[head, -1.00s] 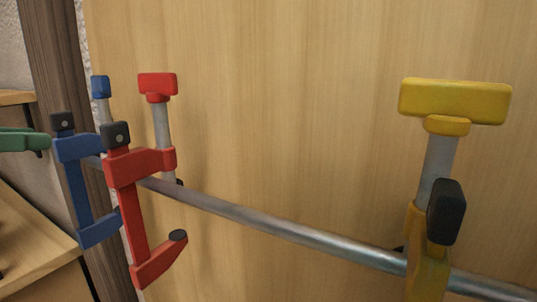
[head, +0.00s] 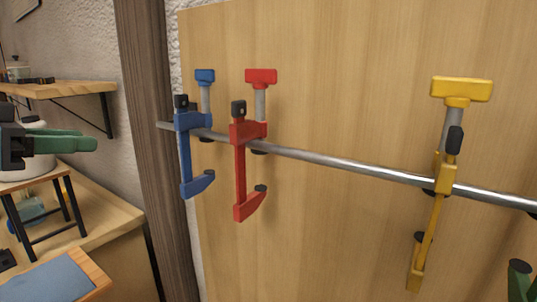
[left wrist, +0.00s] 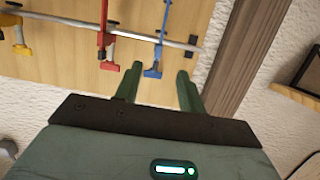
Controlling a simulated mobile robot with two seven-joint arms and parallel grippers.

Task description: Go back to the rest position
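My left gripper (head: 85,143) shows at the left edge of the head view, with green fingers pointing right. In the left wrist view my left gripper (left wrist: 158,78) has its two fingers apart and nothing between them. It is open and empty. The fingers point toward the rail with the clamps, and the blue clamp (left wrist: 153,71) appears between and beyond the tips.
On the wooden board (head: 340,80), a metal rail (head: 340,163) carries blue (head: 184,150), red (head: 240,170) and yellow (head: 435,215) clamps. A green part (head: 521,285) shows lower right. A shelf (head: 60,90) and stool (head: 40,200) are left.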

